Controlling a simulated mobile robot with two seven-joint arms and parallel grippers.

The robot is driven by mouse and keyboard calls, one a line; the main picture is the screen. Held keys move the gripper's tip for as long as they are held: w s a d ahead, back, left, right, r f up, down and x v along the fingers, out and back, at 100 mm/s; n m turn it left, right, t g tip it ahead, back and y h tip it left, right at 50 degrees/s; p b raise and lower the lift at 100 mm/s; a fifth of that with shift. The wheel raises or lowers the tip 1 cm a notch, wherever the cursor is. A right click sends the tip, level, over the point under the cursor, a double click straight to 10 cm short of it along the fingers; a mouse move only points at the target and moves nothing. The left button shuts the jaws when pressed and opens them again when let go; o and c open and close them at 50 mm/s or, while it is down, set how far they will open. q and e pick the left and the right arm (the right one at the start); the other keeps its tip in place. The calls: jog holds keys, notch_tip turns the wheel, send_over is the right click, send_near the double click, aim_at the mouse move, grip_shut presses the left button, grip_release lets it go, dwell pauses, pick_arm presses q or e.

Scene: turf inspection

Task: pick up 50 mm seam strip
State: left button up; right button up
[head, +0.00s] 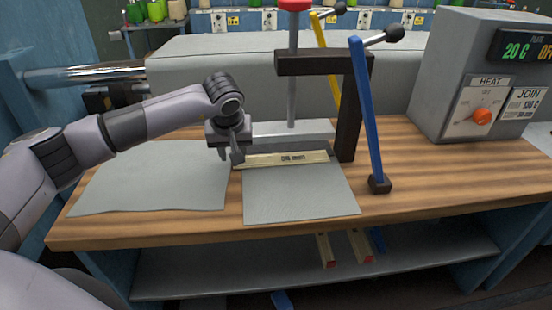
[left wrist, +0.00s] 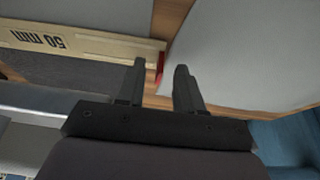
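The 50 mm seam strip (head: 305,157) is a long pale wooden bar with a dark printed label. It lies across the bench at the back edge of a grey sheet. The left wrist view shows the strip (left wrist: 90,45) with its label upside down and a red end. My left gripper (head: 237,160) is at the strip's left end in the head view. In the left wrist view its fingers (left wrist: 160,76) are apart, with the red end close to the gap between them. Whether a finger touches the strip cannot be told. My right gripper is in neither view.
Two grey sheets, left (head: 155,178) and right (head: 300,195), lie on the wooden bench. A dark press frame (head: 348,110) and a blue lever (head: 366,110) stand right of the strip. A heater box (head: 450,85) is farther right. More red-ended bars (head: 325,250) lie on the lower shelf.

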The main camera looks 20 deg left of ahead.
pick_arm(q)
grip_shut()
jog(key=shift+r, duration=0.15)
